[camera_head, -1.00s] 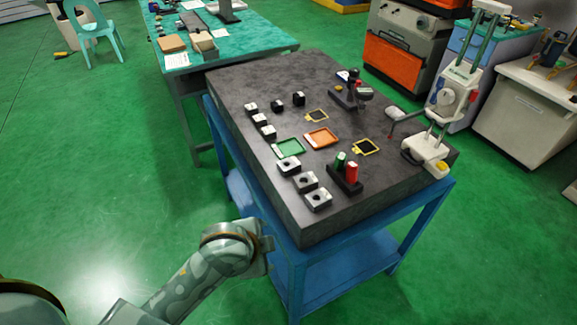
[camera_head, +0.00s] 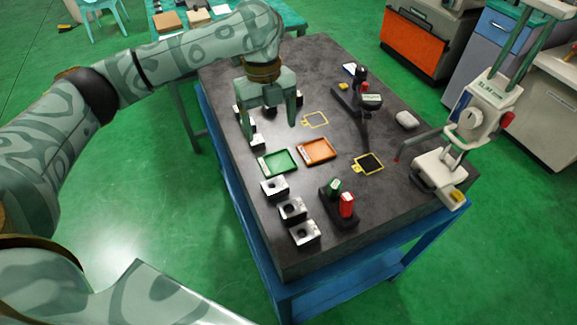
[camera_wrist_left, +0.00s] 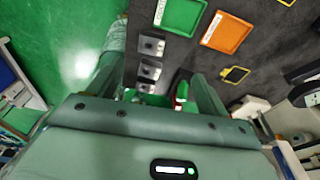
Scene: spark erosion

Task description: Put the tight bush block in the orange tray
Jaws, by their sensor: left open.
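Three silver blocks with dark round holes stand in a row at the near left of the dark slab: a far one (camera_head: 275,188), a middle one (camera_head: 292,210) and a near one (camera_head: 305,234). Smaller dark-and-silver blocks (camera_head: 257,143) stand farther back, partly hidden by my gripper. I cannot tell which block is the tight bush block. The orange tray (camera_head: 317,151) lies flat and empty mid-slab; it also shows in the left wrist view (camera_wrist_left: 228,33). My left gripper (camera_head: 269,122) is open and empty, pointing down above the back blocks. My right gripper is not in view.
A green tray (camera_head: 279,162) lies left of the orange one. A dark stand holds a green and a red plug (camera_head: 346,205). Yellow-framed markings (camera_head: 369,163) lie on the slab. A black stand (camera_head: 362,105) and a tall white instrument (camera_head: 480,120) stand at the right.

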